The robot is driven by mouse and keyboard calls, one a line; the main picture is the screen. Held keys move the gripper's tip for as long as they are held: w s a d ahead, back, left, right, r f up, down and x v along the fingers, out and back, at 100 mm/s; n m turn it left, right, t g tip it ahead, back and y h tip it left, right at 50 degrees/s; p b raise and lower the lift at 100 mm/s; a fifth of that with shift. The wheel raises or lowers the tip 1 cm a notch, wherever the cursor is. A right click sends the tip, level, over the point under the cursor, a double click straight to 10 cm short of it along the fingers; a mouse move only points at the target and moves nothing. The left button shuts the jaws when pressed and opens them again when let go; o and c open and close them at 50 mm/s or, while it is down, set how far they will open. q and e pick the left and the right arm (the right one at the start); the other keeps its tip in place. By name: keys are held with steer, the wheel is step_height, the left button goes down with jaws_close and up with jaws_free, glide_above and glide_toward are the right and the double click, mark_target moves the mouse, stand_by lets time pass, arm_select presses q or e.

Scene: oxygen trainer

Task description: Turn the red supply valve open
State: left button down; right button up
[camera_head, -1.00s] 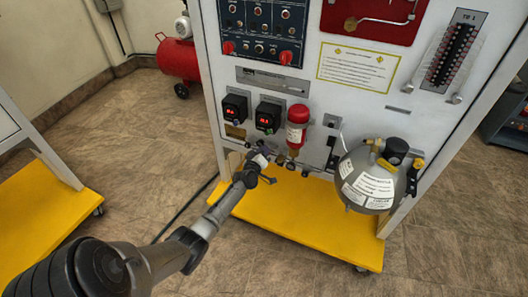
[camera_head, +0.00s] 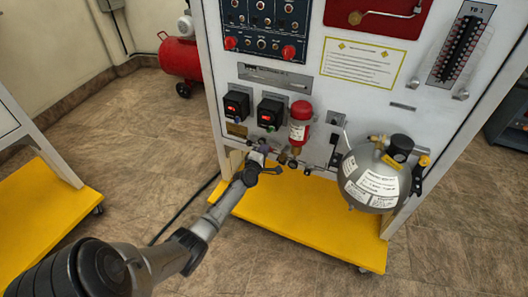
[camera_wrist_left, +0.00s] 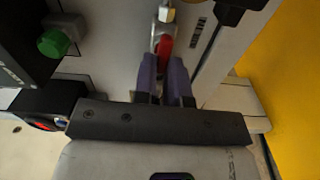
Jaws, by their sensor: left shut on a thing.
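In the head view, my left gripper (camera_head: 262,146) reaches the lower part of the trainer panel, left of and below the red and white cylinder (camera_head: 300,123). There the handle is hidden behind the gripper and too small to make out. My right gripper is not in view.
A round grey oxygen bottle (camera_head: 372,182) hangs at the panel's right. The yellow base (camera_head: 310,222) juts out below. A green knob (camera_wrist_left: 53,43) is left of the fingers in the wrist view.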

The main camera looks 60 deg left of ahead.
arm_select(q)
steer(key=shift+n, duration=0.4)
steer(key=c, duration=1.2)
jaws_free()
steer(key=shift+d, duration=0.1)
steer(key=shift+p+v, duration=3.25)
steer(key=shift+v, duration=3.65)
steer(key=shift+m, duration=0.3)
